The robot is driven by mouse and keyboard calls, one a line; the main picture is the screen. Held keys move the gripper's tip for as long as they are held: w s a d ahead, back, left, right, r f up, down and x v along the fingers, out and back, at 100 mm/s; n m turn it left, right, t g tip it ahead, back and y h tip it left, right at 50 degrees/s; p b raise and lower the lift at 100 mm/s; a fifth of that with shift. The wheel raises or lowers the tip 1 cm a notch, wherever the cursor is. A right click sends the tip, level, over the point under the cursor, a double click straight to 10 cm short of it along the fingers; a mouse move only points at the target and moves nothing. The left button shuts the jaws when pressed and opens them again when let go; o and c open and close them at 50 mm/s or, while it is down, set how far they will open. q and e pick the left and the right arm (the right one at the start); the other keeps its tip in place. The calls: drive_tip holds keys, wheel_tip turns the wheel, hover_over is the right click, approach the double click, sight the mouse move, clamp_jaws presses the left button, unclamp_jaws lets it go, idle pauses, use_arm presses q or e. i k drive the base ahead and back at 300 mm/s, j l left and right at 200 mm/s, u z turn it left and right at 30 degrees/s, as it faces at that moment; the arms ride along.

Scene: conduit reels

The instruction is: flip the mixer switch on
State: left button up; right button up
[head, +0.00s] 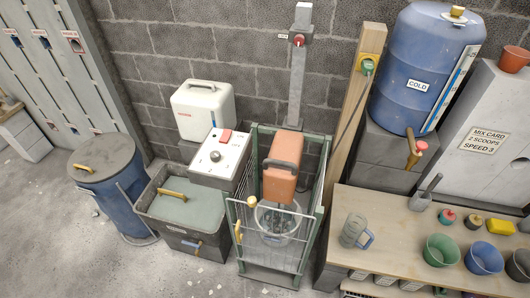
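The mixer (283,160) has an orange head and stands inside a green-framed cage with a wire front guard (268,245). A clear bowl (278,222) sits under its head. Left of it, a white control box (221,158) carries a red rocker switch (226,136) and a dark round knob (215,156). Whether the rocker is on or off cannot be told. A second red control (299,40) sits on a grey post above the mixer, beside a small label. No label I can read names the mixer switch. Neither of my grippers is in view.
A grey tub (183,215) and a blue lidded bin (112,185) stand at left. At right, a wooden bench (400,230) holds a jug (355,229) and several buckets. A blue COLD tank (418,70) stands behind it. Open floor lies at front left.

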sight(226, 134)
drive_tip(key=i+j+z, duration=0.5)
drive_tip(key=i, duration=0.15)
drive_tip(key=i+j+z, duration=0.45)
drive_tip(key=i+j, duration=0.15)
